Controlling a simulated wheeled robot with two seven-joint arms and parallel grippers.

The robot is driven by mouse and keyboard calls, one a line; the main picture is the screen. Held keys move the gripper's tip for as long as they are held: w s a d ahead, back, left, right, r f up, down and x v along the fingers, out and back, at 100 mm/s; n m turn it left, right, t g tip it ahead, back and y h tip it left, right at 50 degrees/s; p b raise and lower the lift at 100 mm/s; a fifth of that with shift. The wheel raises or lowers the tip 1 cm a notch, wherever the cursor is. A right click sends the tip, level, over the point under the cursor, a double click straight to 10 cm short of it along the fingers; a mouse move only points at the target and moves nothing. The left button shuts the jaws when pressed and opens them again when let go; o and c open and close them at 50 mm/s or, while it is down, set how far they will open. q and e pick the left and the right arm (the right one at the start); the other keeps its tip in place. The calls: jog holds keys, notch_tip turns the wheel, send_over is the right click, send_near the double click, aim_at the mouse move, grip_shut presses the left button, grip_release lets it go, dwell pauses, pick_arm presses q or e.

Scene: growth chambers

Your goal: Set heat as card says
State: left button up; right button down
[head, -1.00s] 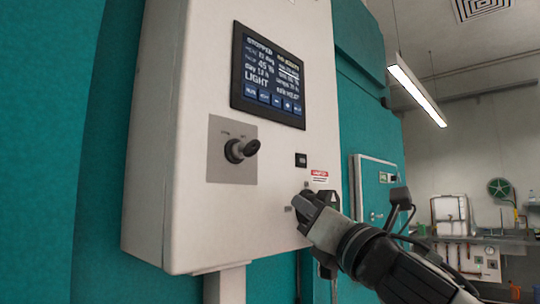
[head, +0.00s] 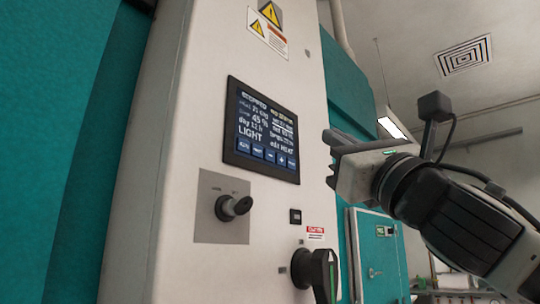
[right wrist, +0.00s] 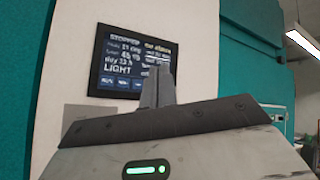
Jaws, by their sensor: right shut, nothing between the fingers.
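The control screen (head: 262,130) is on the white cabinet front. It is lit, with "STOPPED", "45 %", "day 12 h", "LIGHT" and "edit HEAT"; other lines are too small to read surely. A row of blue buttons (head: 270,155) runs along its bottom. In the right wrist view the screen (right wrist: 135,62) stands behind my fingers, which cover part of its lower right. My right gripper (head: 328,142) is shut and empty, to the right of the screen and apart from it. I make out no card. My left gripper is not in view.
A key-like switch (head: 234,207) on a grey plate is below the screen. A black rotary handle (head: 320,272) sticks out lower right, beneath a red-headed label (head: 315,232). Warning stickers (head: 268,22) are above. A teal chamber wall (head: 60,150) stands at left.

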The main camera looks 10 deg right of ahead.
jog(key=w+a, duration=0.5)
jog(key=w, duration=0.2)
jog(key=shift+a+p, duration=0.2)
jog(key=shift+p, duration=0.15)
dwell(1.9)
jog(key=shift+w+a, duration=0.3)
jog(key=shift+w+a, duration=0.15)
jog(key=shift+w, duration=0.1)
dwell(0.6)
dwell(0.3)
jog(key=shift+s+d, duration=0.45)
jog(key=shift+s, duration=0.15)
jog(key=shift+s+d, duration=0.8)
jog(key=shift+s, duration=0.2)
jog(key=shift+s+d, duration=0.75)
jog(key=shift+s, duration=0.2)
dwell(1.0)
